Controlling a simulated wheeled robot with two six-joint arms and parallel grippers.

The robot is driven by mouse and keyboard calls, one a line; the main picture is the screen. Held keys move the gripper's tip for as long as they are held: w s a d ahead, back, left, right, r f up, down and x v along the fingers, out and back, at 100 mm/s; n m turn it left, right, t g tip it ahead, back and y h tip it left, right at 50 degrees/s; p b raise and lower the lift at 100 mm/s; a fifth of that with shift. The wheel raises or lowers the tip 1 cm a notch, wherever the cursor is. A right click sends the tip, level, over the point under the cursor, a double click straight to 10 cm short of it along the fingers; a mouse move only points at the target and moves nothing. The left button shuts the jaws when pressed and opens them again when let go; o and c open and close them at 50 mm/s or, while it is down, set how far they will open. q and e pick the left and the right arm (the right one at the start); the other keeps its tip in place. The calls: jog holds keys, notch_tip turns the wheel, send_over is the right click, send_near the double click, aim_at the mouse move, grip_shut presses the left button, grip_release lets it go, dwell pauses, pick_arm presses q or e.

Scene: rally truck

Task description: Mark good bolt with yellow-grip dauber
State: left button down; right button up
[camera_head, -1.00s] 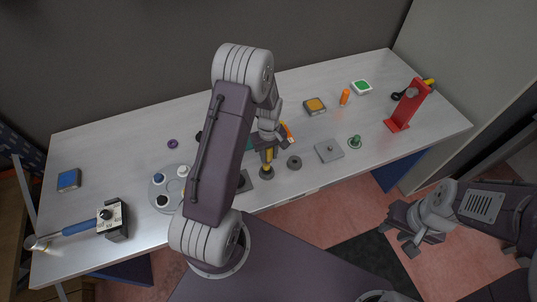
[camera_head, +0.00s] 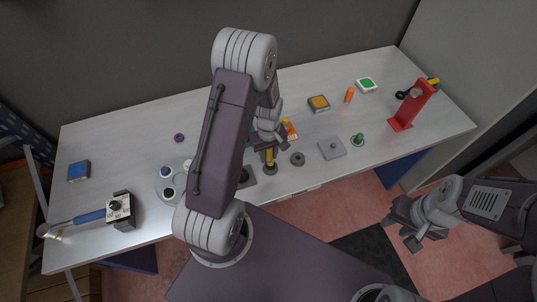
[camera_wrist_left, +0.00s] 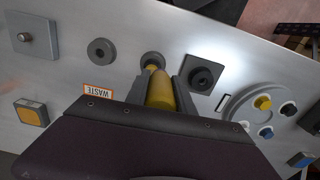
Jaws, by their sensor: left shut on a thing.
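My left gripper (camera_head: 268,147) is shut on the yellow-grip dauber (camera_head: 270,156). The yellow grip also shows between the fingers in the left wrist view (camera_wrist_left: 160,92). Its lower end is at a dark round holder (camera_head: 270,169); I cannot tell whether it sits inside. A grey square plate with a bolt-like knob (camera_head: 333,148) lies to the right. A dark square block with a round black centre (camera_wrist_left: 203,74) is beside the gripper, and a grey ring (camera_head: 297,159) is on the other side. My right gripper (camera_head: 402,236) is open and empty, off the table's front edge.
A round grey disc (camera_head: 179,182) carries several coloured pots. A red stand (camera_head: 410,107), green button (camera_head: 366,85) and orange cylinder (camera_head: 349,95) are at the right. A WASTE label (camera_wrist_left: 98,89) is near the gripper.

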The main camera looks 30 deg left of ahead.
aim_at(268, 150)
pick_arm(q)
jog(key=shift+r+p, duration=0.85)
jog(key=shift+r, duration=0.7)
notch_tip(268, 150, up, 3)
jog(key=p, duration=0.2)
jog(key=shift+r+p, duration=0.1)
jog(key=shift+p, duration=0.3)
